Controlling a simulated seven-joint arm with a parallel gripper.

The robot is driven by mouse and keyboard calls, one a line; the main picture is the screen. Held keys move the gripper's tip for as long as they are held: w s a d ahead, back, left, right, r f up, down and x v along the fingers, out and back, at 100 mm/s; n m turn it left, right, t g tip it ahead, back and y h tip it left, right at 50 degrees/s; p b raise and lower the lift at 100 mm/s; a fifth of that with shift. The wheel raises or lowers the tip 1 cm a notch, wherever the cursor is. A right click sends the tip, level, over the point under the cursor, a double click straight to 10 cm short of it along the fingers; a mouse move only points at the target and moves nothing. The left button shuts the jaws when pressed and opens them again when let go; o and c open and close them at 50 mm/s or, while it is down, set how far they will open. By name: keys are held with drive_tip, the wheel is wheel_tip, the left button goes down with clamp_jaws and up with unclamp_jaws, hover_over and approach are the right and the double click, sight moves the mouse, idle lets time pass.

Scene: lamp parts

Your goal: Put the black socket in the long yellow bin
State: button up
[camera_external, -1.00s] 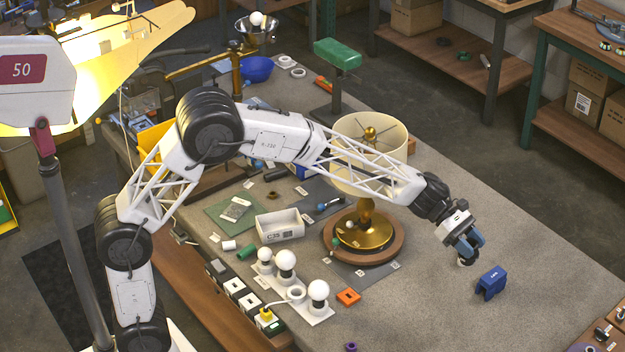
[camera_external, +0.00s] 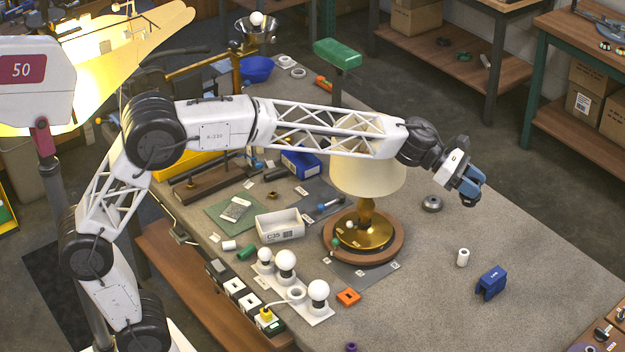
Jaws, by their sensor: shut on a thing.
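My gripper (camera_external: 469,196) is raised over the right part of the grey table, with its blue fingers pointing down. It is shut on a small dark thing at the fingertips, which looks like the black socket (camera_external: 468,203); the fingers hide most of it. The long yellow bin (camera_external: 185,164) is at the left back of the table, far from the gripper and partly hidden behind my arm.
A white cylinder (camera_external: 463,257) and a blue block (camera_external: 491,283) stand below the gripper. A grey ring (camera_external: 432,203) lies nearby. A lamp with a cream shade (camera_external: 365,175), a white bin (camera_external: 280,225) and a blue bin (camera_external: 301,161) stand between gripper and yellow bin.

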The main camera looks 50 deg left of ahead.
drive_tip(key=w+a+r+n+t+y, duration=0.1)
drive_tip(key=w+a+n+t, duration=0.15)
drive_tip(key=a, duration=0.75)
drive_tip(key=w+a+r+n+t+y, duration=0.1)
drive_tip(key=w+a+y, duration=0.15)
drive_tip(key=a, duration=0.75)
drive_tip(key=s+a+n+t+y, duration=0.1)
drive_tip(key=a+n+t+y, duration=0.45)
drive_tip(key=a, duration=2.85)
drive_tip(key=s+a+f+n+g+y, duration=0.1)
drive_tip(key=s+a+n+y, duration=0.4)
drive_tip(key=a, duration=0.8)
drive_tip(key=s+a+f+n+g+y, duration=0.15)
drive_tip(key=s+a, duration=0.45)
drive_tip(key=a, duration=0.7)
drive_tip(key=s+a+f+n+g+y, duration=0.1)
drive_tip(key=s+a+f+n+y, duration=0.1)
drive_tip(key=a+f, duration=0.6)
drive_tip(key=s+a+f+n+g+y, duration=0.1)
drive_tip(key=s+a+f+n+y, duration=0.1)
drive_tip(key=a+f, duration=0.7)
drive_tip(key=shift+f+n+y, duration=0.75)
drive_tip(key=shift+f+y, duration=0.1)
drive_tip(key=shift+f, duration=0.85)
drive_tip(key=shift+a, duration=0.3)
